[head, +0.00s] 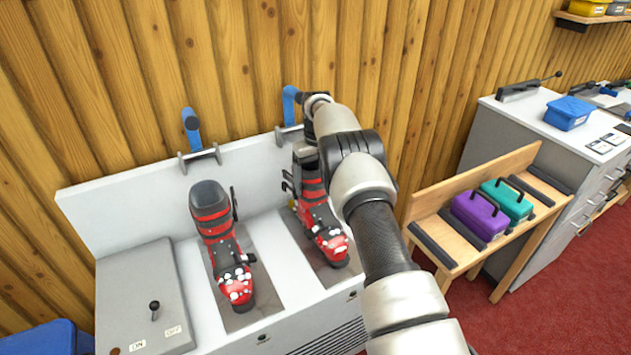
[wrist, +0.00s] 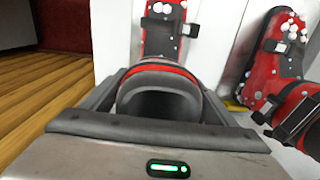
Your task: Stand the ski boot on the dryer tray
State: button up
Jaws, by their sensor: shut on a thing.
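A red and black ski boot with white spots (head: 322,228) is at the right of the white dryer, upright, with its toe toward the front. My gripper (wrist: 158,98) is shut on its cuff (wrist: 160,78) from above; in the head view my arm hides part of the grip. The boot's sole is over the right dark strip (head: 302,238) of the dryer tray; I cannot tell whether it touches. A matching second boot (head: 214,235) stands on the left dark strip. It also shows at the right of the wrist view (wrist: 290,60).
Two blue-handled fittings (head: 191,127) rise from the dryer's back wall, one behind each strip. A grey ON/OFF control box (head: 140,298) is at the left. A wooden bench (head: 520,215) with purple (head: 479,214) and teal (head: 507,202) boxes stands at the right.

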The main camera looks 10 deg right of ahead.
jog(key=o, duration=2.1)
jog(key=shift+s+f, duration=0.1)
jog(key=shift+f, duration=0.05)
jog(key=s+r+m+t+p, duration=0.1)
jog(key=s+r+p, duration=0.15)
jog(key=r, duration=1.35)
jog(key=s+r+p, duration=0.2)
jog(key=r+p, duration=0.1)
jog(key=r, duration=1.3)
jog(key=s+r+m+t, duration=0.1)
jog(key=s+r+t, duration=0.1)
jog(key=s+r, duration=0.95)
jog(key=s+f+t, duration=0.1)
jog(key=s+f, duration=0.2)
jog(key=s, duration=0.6)
jog(key=s+f+m, duration=0.1)
jog(key=s+f, duration=0.2)
jog(key=s, duration=0.7)
jog(key=s+f+t, duration=0.1)
jog(key=s+f, duration=0.2)
jog(key=s, duration=0.7)
jog(key=shift+f+m+t, duration=0.3)
